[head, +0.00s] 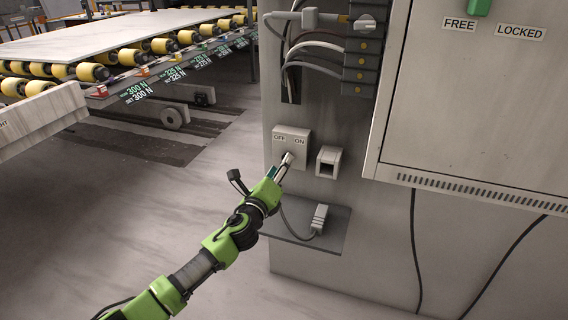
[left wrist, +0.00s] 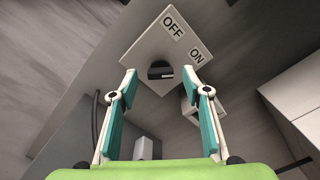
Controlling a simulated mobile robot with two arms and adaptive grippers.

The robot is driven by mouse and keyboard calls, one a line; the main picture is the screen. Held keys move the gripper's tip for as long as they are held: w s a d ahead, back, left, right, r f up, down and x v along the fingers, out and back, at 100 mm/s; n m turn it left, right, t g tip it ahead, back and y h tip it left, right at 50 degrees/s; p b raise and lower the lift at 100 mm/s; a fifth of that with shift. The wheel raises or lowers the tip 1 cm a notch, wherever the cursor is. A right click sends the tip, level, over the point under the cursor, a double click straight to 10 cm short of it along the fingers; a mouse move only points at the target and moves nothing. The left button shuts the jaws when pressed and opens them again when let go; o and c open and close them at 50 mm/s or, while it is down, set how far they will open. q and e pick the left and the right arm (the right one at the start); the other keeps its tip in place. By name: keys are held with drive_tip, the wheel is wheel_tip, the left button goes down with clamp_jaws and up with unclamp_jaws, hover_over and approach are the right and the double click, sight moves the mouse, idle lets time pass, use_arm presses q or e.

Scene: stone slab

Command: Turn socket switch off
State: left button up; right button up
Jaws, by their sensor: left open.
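The socket switch is a pale box (head: 291,140) on the grey wall panel, marked OFF on the left and ON on the right. In the left wrist view the switch box (left wrist: 150,40) lies ahead, with a dark knob (left wrist: 160,70) on its face below the labels. My left gripper (head: 287,160) is at the lower front of the box. In the left wrist view its two teal-padded fingers (left wrist: 168,88) are apart, with the knob showing between and beyond their tips. I cannot tell if they touch it. The right gripper is not in view.
An empty socket (head: 328,162) is right of the switch. A grey plug (head: 319,219) with a cable rests on a small shelf (head: 330,240) below. A cabinet (head: 470,100) juts out at the right, and a roller conveyor (head: 130,55) stands at the back left.

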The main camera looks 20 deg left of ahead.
use_arm(q)
drive_tip(key=shift+w+d+b, duration=0.1)
drive_tip(key=shift+w+b, duration=0.2)
drive_tip(key=shift+w, duration=1.6)
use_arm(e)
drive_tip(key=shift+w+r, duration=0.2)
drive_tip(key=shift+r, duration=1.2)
use_arm(q)
drive_tip(key=c, duration=1.1)
